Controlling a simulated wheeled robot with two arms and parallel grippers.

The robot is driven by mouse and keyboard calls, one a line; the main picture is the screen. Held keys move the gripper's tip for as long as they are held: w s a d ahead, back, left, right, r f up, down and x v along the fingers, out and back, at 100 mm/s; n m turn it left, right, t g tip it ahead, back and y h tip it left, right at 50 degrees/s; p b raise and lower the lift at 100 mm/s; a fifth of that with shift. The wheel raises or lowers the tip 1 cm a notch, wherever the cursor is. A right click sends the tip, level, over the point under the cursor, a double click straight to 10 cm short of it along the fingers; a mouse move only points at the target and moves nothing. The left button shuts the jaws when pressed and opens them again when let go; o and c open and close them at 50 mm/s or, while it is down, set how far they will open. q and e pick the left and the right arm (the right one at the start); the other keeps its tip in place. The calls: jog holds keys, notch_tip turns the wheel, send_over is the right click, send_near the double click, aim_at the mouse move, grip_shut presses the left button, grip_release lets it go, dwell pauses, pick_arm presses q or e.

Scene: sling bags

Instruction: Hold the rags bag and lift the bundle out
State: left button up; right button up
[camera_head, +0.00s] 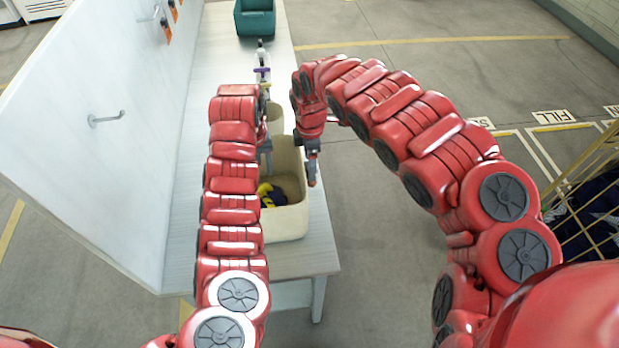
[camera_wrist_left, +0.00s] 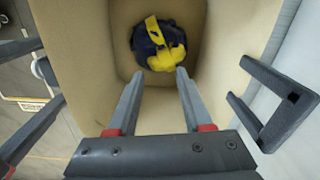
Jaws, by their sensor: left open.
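The rags bag (camera_head: 285,225) is a beige open-topped bin on the pale bench. It also fills much of the left wrist view (camera_wrist_left: 85,60). The bundle (camera_head: 270,196), dark blue with yellow, lies at its bottom; it also shows in the left wrist view (camera_wrist_left: 172,57). My left gripper (camera_head: 266,158) points down into the bag. Its two fingers (camera_wrist_left: 158,74) are apart and empty above the near side of the bundle. My right gripper (camera_head: 313,172) is at the bag's right rim. Whether it is closed on the rim is unclear.
A white panel (camera_head: 120,120) with hooks stands along the bench's left side. A teal bin (camera_head: 255,18) stands at the bench's far end, with bottles (camera_head: 262,65) nearer. A yellow wire cage (camera_head: 590,190) is at the right. The floor between is clear.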

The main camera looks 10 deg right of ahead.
notch_tip(320, 180, down, 8)
jog(key=shift+s+a+r, duration=0.15)
jog(key=shift+r, duration=0.05)
dwell(0.3)
